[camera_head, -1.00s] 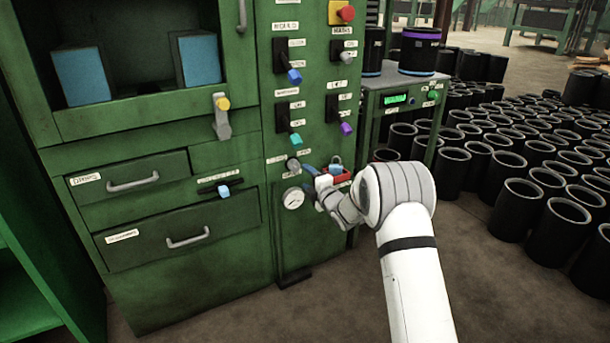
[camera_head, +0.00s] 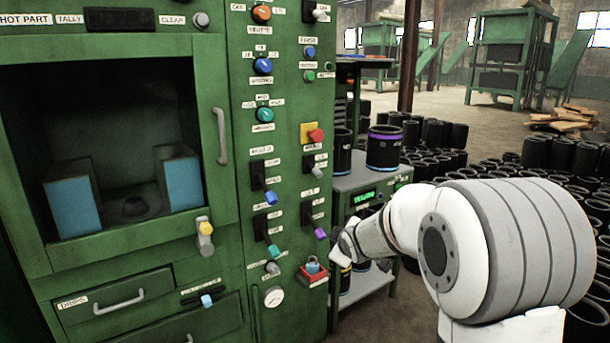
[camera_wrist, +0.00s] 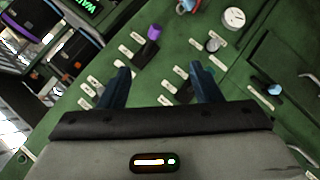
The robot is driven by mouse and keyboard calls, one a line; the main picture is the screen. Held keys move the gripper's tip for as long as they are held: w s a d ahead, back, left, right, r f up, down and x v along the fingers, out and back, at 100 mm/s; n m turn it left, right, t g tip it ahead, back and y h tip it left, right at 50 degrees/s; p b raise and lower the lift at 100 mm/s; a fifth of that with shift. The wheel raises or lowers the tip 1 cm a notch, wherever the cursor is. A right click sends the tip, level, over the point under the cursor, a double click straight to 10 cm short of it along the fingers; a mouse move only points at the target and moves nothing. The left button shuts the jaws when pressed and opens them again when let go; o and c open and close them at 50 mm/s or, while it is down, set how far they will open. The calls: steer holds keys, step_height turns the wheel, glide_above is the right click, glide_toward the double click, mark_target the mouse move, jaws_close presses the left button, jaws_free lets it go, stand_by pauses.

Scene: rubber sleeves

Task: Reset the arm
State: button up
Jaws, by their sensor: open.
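My gripper (camera_wrist: 160,68) is open in the wrist view, with two dark blue fingers apart and nothing between them. Behind them is the green control panel (camera_wrist: 150,90), seen tilted, with a purple knob (camera_wrist: 154,32) near the left fingertip and a round gauge (camera_wrist: 234,17) at upper right. In the head view my white and grey arm comes in from the right. Its wrist end is just right of the panel's purple switch (camera_head: 320,234); the fingers cannot be made out clearly there.
A padlock on a red holder (camera_head: 313,273) sits low on the green cabinet. A side stand (camera_head: 372,180) behind my arm carries black sleeves (camera_head: 384,147). Many more sleeves stand on the floor at right. A windowed chamber with blue blocks (camera_head: 75,206) is at left.

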steer(key=s+d+r+m+g+h+p, duration=0.1)
steer(key=s+d+r+m+g+p, duration=0.15)
steer(key=s+r+p, duration=0.4)
steer(key=s+d+r+m+g+h+p, duration=0.1)
steer(key=s+d+r+m+g+p, duration=0.2)
steer(key=s+r, duration=0.65)
steer(key=s+r+m+g+p, duration=0.2)
steer(key=s+m+p, duration=0.4)
steer(key=s, duration=1.5)
steer(key=g+p, duration=0.1)
steer(key=p, duration=0.1)
steer(key=shift+d+r+m+y+p, duration=0.15)
steer(key=shift+r+m+y+p, duration=0.05)
steer(key=shift+m+y+p, duration=0.15)
steer(key=shift+s, duration=0.1)
